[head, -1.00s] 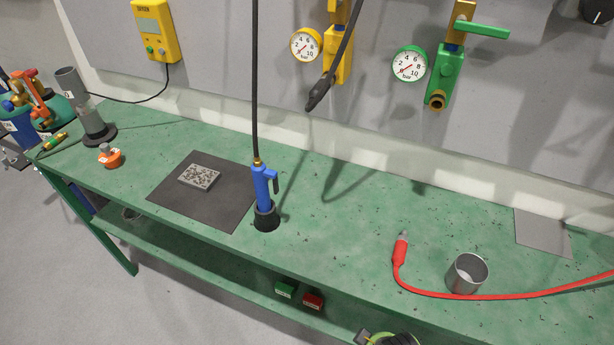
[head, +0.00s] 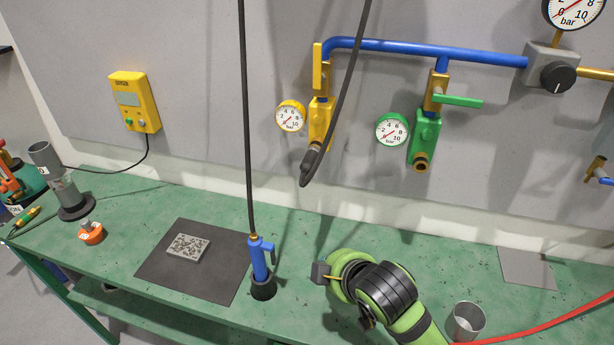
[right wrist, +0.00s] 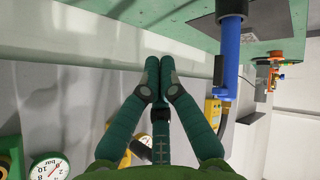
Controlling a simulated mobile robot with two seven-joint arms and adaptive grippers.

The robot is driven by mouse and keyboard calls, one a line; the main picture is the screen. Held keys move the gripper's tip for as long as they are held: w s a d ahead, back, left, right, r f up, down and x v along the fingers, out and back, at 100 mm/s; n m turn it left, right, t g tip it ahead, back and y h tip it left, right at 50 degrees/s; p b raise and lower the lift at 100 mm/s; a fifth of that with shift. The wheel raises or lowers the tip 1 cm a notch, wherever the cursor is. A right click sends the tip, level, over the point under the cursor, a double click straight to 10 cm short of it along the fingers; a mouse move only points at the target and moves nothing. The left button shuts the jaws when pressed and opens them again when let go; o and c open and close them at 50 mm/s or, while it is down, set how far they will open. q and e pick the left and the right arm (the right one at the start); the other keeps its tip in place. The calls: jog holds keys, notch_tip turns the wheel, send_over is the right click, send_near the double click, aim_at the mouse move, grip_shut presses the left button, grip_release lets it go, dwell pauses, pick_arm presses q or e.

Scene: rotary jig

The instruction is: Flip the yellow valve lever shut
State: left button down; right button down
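The yellow valve lever (head: 317,66) is on the back wall in the head view, upright along the yellow valve body (head: 320,120), below the left end of the blue pipe. A yellow-rimmed gauge (head: 291,117) is left of the valve. My right arm reaches in from the bottom right, over the bench, below and apart from the valve; its fingers are not clear in the head view. In the right wrist view my right gripper (right wrist: 159,66) has its fingertips together with nothing visible between them. My left gripper is not in view.
A green valve with its green lever (head: 458,101) sticking out right is beside the yellow one. A black hose (head: 350,80) hangs close to the yellow valve. A blue tool (head: 259,260) stands on the bench (head: 200,207) left of my arm. A metal cup (head: 466,322) stands to the right.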

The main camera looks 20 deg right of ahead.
jog(key=w+a+r+n+t, duration=0.1)
jog(key=w+r+n+t, duration=0.2)
jog(key=r, duration=0.5)
jog(key=w+r+n+t, duration=0.2)
jog(key=w+r, duration=0.4)
jog(key=r, duration=0.3)
jog(key=n+t+y, duration=0.1)
jog(key=n+t, duration=0.3)
jog(key=n, duration=0.2)
send_near(317, 67)
jog(key=w+a+r, duration=0.1)
jog(key=a+r, duration=0.1)
jog(key=a, duration=0.4)
jog(key=shift+w+d+f, duration=0.15)
jog(key=shift+w+f, duration=0.05)
jog(key=shift+w, duration=0.05)
jog(key=w+p, duration=0.5)
jog(key=w, duration=0.5)
jog(key=shift+s+d+f+p, duration=0.1)
jog(key=shift+s+d+p, duration=0.9)
jog(key=shift+d, duration=0.2)
